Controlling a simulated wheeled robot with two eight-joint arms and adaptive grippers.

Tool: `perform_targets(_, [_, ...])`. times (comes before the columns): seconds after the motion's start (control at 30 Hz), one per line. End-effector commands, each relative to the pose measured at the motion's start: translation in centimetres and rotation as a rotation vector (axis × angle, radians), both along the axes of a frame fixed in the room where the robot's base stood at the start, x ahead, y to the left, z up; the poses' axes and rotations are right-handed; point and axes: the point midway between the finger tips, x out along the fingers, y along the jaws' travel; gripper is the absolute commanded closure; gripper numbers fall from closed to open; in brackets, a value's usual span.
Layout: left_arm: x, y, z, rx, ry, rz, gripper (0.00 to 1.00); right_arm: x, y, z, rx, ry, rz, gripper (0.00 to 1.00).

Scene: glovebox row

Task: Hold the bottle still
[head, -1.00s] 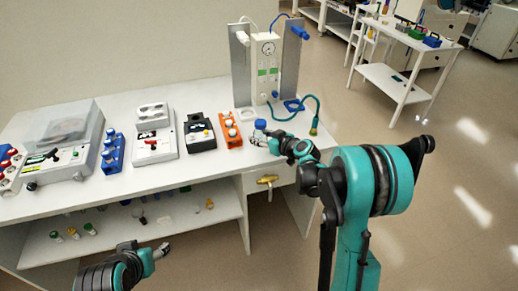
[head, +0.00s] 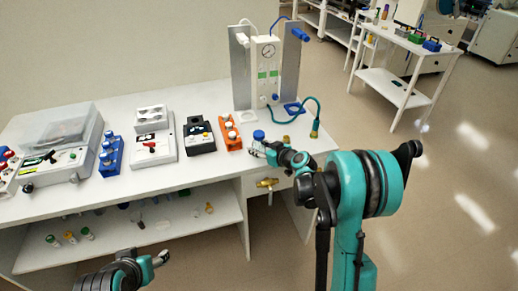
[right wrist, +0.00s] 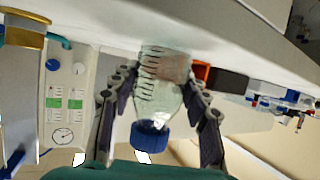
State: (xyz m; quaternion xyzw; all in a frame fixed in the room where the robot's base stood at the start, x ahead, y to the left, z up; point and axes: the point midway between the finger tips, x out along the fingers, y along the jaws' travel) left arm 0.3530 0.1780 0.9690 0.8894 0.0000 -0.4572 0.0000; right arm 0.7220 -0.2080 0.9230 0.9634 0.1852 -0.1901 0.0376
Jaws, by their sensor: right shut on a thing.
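The bottle is clear with grey markings and a blue cap. It shows best in the right wrist view (right wrist: 163,97), between the two dark fingers of my right gripper (right wrist: 160,115), which is shut on it. In the head view its blue cap (head: 259,135) shows just above my right gripper (head: 261,149), over the bench's front right part. I cannot tell whether the bottle's base touches the bench. My left gripper (head: 160,257) is low in the head view, in front of the bench and away from the bottle; its fingers are too small to judge.
On the white bench (head: 185,167), an orange rack (head: 230,133), a black device (head: 199,136) and a blue rack (head: 110,156) stand left of the bottle. Behind it is a gauge panel (head: 266,72) with a green hose (head: 311,102). A brass valve (head: 267,183) is on the bench front.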

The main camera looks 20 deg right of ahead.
Motion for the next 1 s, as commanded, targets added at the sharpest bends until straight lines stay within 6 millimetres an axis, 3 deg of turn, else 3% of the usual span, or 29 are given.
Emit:
perform_targets(0.1, [0.0, 0.0, -0.4, 0.0, 0.0, 0.0, 0.41, 0.0, 0.0, -0.4, 0.0, 0.0, 0.0, 1.0])
perform_targets(0.13, [0.0, 0.0, -0.4, 0.0, 0.0, 0.0, 0.41, 0.0, 0.0, -0.4, 0.0, 0.0, 0.0, 0.52])
perform_targets(0.2, [0.0, 0.0, -0.3, 0.0, 0.0, 0.0, 0.41, 0.0, 0.0, -0.3, 0.0, 0.0, 0.0, 0.33])
perform_targets(0.6, [0.0, 0.0, 0.2, 0.0, 0.0, 0.0, 0.41, -0.1, -0.1, 0.3, 0.0, 0.0, 0.0, 0.33])
perform_targets(1.0, [0.0, 0.0, 2.4, 0.0, 0.0, 0.0, 0.41, -6.9, -2.9, 3.3, 0.001, 0.0, -0.004, 0.33])
